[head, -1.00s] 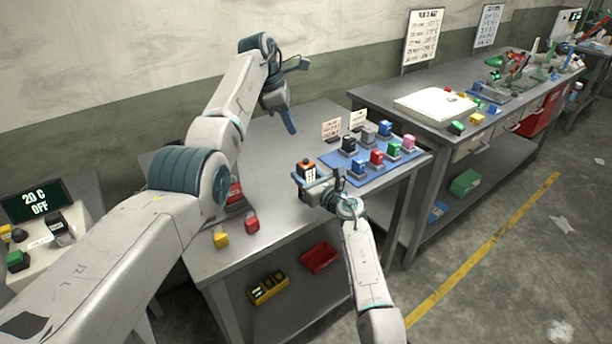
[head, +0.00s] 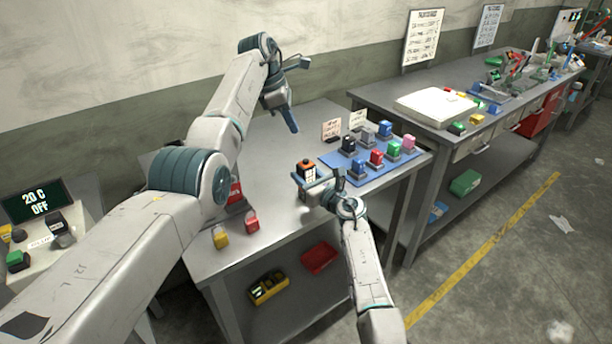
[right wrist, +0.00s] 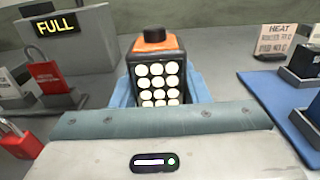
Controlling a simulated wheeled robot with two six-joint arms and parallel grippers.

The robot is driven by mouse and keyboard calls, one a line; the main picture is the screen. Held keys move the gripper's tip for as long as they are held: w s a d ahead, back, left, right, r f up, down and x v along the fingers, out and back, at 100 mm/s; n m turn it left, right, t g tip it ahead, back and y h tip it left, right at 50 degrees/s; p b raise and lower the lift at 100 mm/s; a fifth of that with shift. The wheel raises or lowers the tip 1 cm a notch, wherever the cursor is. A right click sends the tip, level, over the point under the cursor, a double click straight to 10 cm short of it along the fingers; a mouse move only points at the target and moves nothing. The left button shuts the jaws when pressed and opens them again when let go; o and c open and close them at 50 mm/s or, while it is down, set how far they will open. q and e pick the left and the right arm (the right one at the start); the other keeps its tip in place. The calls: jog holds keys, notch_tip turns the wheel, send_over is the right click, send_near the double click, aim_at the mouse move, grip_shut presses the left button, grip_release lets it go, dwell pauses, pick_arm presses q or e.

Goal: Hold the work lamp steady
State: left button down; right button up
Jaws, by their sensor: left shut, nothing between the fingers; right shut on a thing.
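The work lamp is a small black box with an orange top, a black knob and a face of round white lights. It shows in the head view (head: 307,167) at the middle of the near table and upright in the right wrist view (right wrist: 158,82). My right gripper (head: 312,184) is shut on the lamp, with its blue fingers on both sides of it. The lamp's lower part is hidden behind the gripper in the wrist view. My left gripper (head: 293,128) is shut and empty, above the table's back part and apart from the lamp.
A blue mat (head: 351,178) with several coloured blocks lies right of the lamp, two small cards behind it. Red (head: 252,222) and yellow (head: 220,238) padlocks sit at the table's front left. A display reading FULL (right wrist: 55,25) stands at the wrist view's left. The table's middle is clear.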

pick_arm(q)
jog(key=w+d+r+n+t+h, duration=0.4)
jog(key=d+r+t+h, duration=0.1)
jog(key=r, duration=0.3)
jog(key=w+d+r+n+t+h, duration=0.4)
jog(key=d+r+h, duration=0.15)
jog(key=r, duration=0.25)
jog(key=w+a+r+n+t+y, duration=0.2)
jog(key=a+r+n+t+y, duration=0.35)
jog(key=n, duration=0.65)
jog(key=w+a+r+n+t+y, duration=0.1)
jog(key=a+r+n+t+y, duration=0.2)
jog(key=a+r+n+t, duration=0.5)
jog(key=a+f+n+g+y, duration=0.15)
jog(key=f+n+y, duration=0.25)
jog(key=n, duration=0.4)
jog(key=a+f+n+y, duration=0.3)
jog(key=f+n+y, duration=0.1)
jog(key=n, duration=0.4)
jog(key=n+g+h, duration=0.8)
jog(key=n+g, duration=0.2)
jog(key=g, duration=0.4)
send_over(303, 165)
jog(key=shift+f, duration=14.2)
